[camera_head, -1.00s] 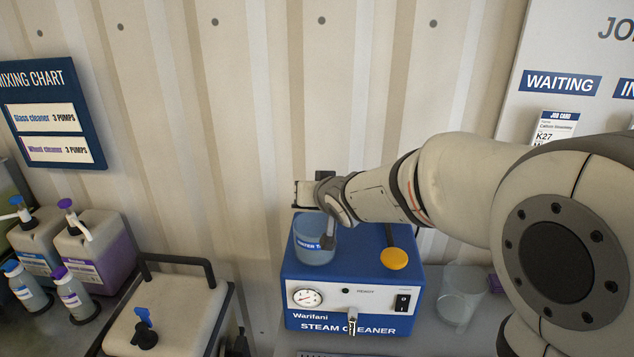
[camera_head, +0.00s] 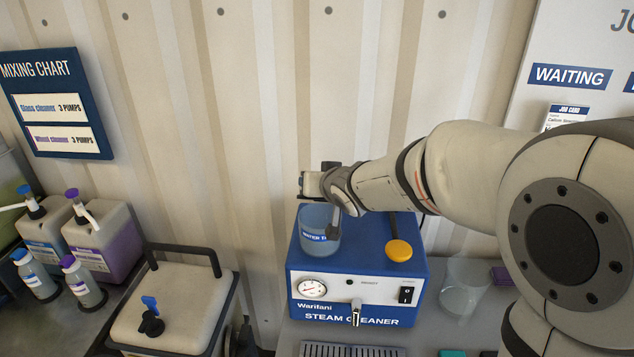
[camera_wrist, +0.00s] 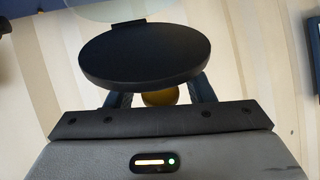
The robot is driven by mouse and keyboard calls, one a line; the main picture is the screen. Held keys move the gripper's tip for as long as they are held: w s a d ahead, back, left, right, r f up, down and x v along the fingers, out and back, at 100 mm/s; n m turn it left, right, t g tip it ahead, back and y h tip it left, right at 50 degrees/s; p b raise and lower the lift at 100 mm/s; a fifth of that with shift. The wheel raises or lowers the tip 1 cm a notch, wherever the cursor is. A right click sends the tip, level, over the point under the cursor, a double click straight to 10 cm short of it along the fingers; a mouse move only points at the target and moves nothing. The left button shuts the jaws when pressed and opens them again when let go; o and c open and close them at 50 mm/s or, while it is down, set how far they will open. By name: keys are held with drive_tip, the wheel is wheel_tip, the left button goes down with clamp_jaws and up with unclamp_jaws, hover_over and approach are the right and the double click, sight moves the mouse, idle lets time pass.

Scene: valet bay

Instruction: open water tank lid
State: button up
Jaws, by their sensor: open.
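The steam cleaner (camera_head: 357,298) is a blue box with a white control panel on a bench. On its top left stands a translucent bluish water tank (camera_head: 319,238) with a label on its front. My gripper (camera_head: 313,184) is just above the tank's rim. In the wrist view a dark round disc, apparently the tank lid (camera_wrist: 146,55), lies across the tips of my open gripper (camera_wrist: 160,94). The disc hides the fingertips, so contact is unclear. A yellow round knob (camera_head: 398,250) is right of the tank.
A clear empty jug (camera_head: 463,287) stands to the right of the machine. On the left are a beige container with a dark handle (camera_head: 172,311), canisters (camera_head: 103,240) and spray bottles (camera_head: 82,285). A corrugated wall (camera_head: 250,110) is close behind.

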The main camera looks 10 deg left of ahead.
drive_tip(key=shift+s+d+r, duration=0.1)
drive_tip(key=shift+s+d+r, duration=0.15)
drive_tip(key=shift+s+r, duration=0.05)
drive_tip(key=shift+s, duration=0.05)
drive_tip(key=v, duration=0.7)
drive_tip(key=shift+f, duration=0.15)
